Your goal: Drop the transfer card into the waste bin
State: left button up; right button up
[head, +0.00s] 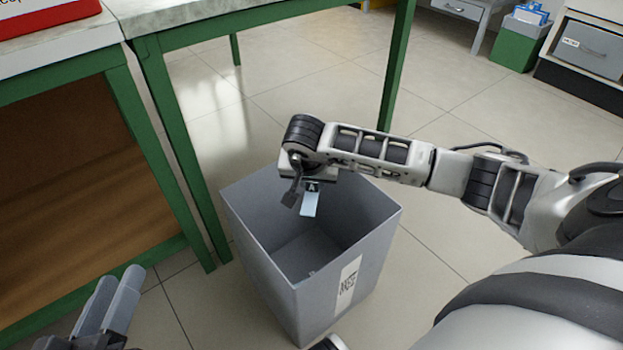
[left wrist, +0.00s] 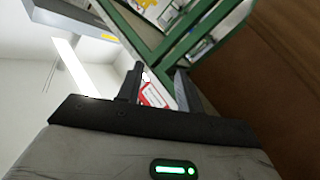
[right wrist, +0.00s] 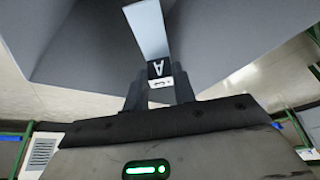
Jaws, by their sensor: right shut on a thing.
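The waste bin (head: 257,237) is a tall grey open-topped box on the floor, with a white label on its front. My right gripper (head: 306,190) is over the bin's opening and shut on the transfer card (head: 310,204). The card is small and pale, and hangs down from the fingers. In the right wrist view the card (right wrist: 149,32) juts out from between the fingertips (right wrist: 160,82), with a black patch marked "A" near them. My left gripper (head: 122,285) is at the lower left, away from the bin. In the left wrist view its fingers (left wrist: 158,84) are apart with nothing between them.
A green-framed workbench (head: 177,158) stands left of and behind the bin, with a red item (head: 45,14) on top. A green box (head: 514,44) and a grey drawer unit (head: 590,50) stand at the far right. Tiled floor around the bin is clear.

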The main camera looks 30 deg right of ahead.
aim_at(311, 198)
jog(key=o, duration=1)
jog(key=shift+r, duration=0.3)
jog(key=p+v, duration=0.1)
jog(key=v, duration=0.1)
jog(key=shift+s+a+r+p, duration=0.1)
jog(key=shift+r+p, duration=0.2)
jog(key=shift+r, duration=0.1)
pick_arm(q)
jog(key=a+f+m+g+y+p, duration=0.1)
jog(key=m+y+p, duration=0.1)
jog(key=p, duration=0.2)
jog(key=shift+s+a+f+g, duration=0.1)
jog(key=shift+a+f+g, duration=0.2)
jog(key=shift+f, duration=0.1)
pick_arm(e)
jog(key=v, duration=1.2)
jog(key=shift+s+r, duration=0.15)
jog(key=shift+r, duration=0.05)
